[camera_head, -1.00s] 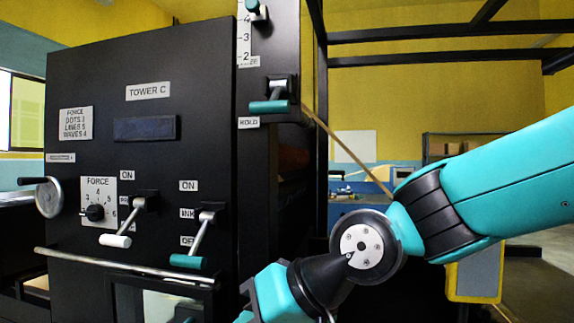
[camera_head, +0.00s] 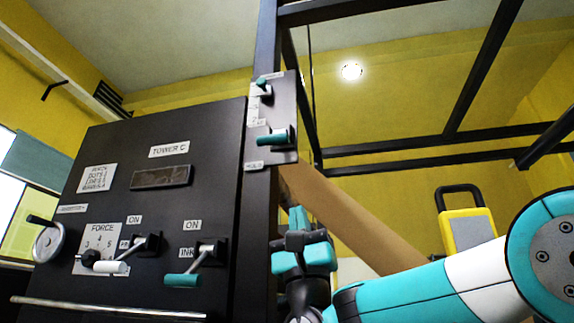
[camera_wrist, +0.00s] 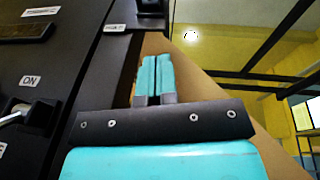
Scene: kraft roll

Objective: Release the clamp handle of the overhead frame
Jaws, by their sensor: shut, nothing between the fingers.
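A teal-gripped lever (camera_head: 273,138) sits on a black bracket plate (camera_head: 285,105) at the upper right of the black machine, above a small label that reads HOLD in the earlier view. It looks like the clamp handle. A smaller teal-tipped lever (camera_head: 262,83) is above it, by a numbered scale. My gripper (camera_head: 298,212) is below and a little right of the bracket plate, fingers pointing up, apart from the handle. In the wrist view my gripper (camera_wrist: 157,60) has its teal fingers together and empty. The handle itself cannot be made out there.
The machine panel (camera_head: 165,225) carries a white-gripped lever (camera_head: 110,267), a lower teal-gripped lever (camera_head: 183,280) and a handwheel (camera_head: 50,240). A brown paper web (camera_head: 350,215) slants down behind my gripper.

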